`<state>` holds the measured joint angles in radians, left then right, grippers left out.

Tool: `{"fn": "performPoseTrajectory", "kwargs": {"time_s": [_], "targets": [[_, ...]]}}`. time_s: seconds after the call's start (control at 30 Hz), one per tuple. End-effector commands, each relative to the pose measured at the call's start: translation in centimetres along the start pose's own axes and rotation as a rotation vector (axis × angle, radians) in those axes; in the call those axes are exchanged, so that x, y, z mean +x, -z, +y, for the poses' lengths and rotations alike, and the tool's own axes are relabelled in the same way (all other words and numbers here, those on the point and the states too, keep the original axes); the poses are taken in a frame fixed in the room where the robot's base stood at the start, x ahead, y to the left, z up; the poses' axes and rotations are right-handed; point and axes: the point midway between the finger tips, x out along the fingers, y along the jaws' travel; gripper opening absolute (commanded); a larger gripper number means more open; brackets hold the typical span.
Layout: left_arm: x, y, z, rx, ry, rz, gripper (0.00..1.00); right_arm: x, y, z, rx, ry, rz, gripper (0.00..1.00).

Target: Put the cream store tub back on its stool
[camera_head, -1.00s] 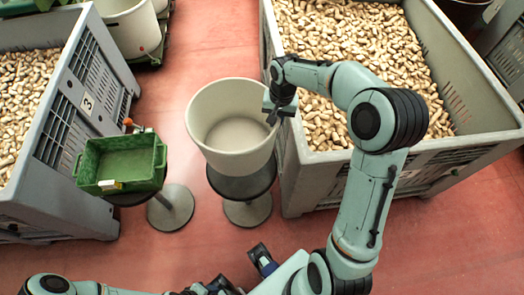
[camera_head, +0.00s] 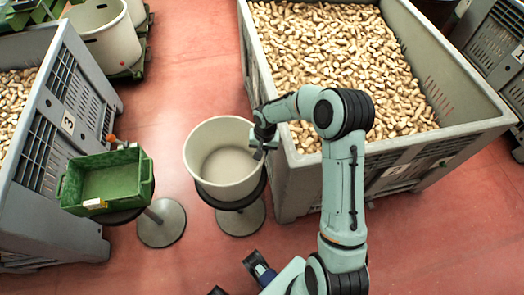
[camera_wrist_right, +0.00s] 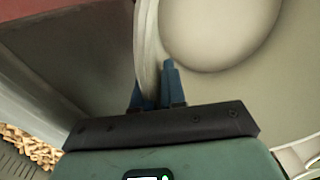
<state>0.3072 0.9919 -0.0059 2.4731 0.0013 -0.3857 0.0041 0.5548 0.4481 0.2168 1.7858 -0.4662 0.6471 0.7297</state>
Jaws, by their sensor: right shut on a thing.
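The cream store tub (camera_head: 205,176) is upright and empty over the dark round seat of its stool (camera_head: 232,205). Its base is at the seat, but I cannot tell whether it touches or hovers just above. My right gripper (camera_head: 262,146) is shut on the tub's right rim. In the right wrist view the blue fingers (camera_wrist_right: 157,88) pinch the wall of the tub (camera_wrist_right: 285,75), one on each side. A dark blue-tipped part, perhaps my left gripper (camera_head: 260,266), shows at the bottom edge; its jaws are not clear.
A green crate (camera_head: 105,203) sits on another stool (camera_head: 160,222) to the left. Large grey bins of corks stand at right (camera_head: 285,185) and left (camera_head: 50,160). Another cream tub (camera_head: 105,40) is at upper left.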

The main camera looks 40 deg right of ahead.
Motion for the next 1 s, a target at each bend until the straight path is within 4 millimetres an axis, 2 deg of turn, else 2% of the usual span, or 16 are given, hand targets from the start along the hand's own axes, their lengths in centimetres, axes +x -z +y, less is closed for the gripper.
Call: {"fn": "performPoseTrajectory", "kwargs": {"time_s": [0.3, 0.33, 0.4, 0.77, 0.87, 1.0], "targets": [[0.3, 0.1, -0.1, 0.0, -0.001, 0.003, 0.43, 0.3, 0.1, -0.1, 0.0, 0.002, 0.003, 0.0], [0.2, 0.1, 0.0, 0.0, -0.001, 0.004, 0.43, 0.3, 0.0, 0.0, 0.0, 0.001, 0.001, 0.2], [0.2, 0.1, 0.0, 0.0, -0.001, 0.003, 0.43, 0.2, 0.0, 0.0, 0.0, 0.001, 0.001, 0.36], [-0.2, 0.0, 0.1, 0.0, 0.0, 0.001, 0.43, -0.3, 0.1, 0.0, 0.0, 0.001, 0.002, 0.36], [-0.2, 0.0, 0.1, 0.0, 0.0, 0.001, 0.43, -1.6, 0.2, -0.1, 0.0, 0.001, 0.006, 0.36], [-0.5, 0.0, 0.2, 0.001, -0.001, 0.002, 0.43, -4.6, 0.2, -0.1, 0.0, 0.002, 0.008, 0.36]]}}
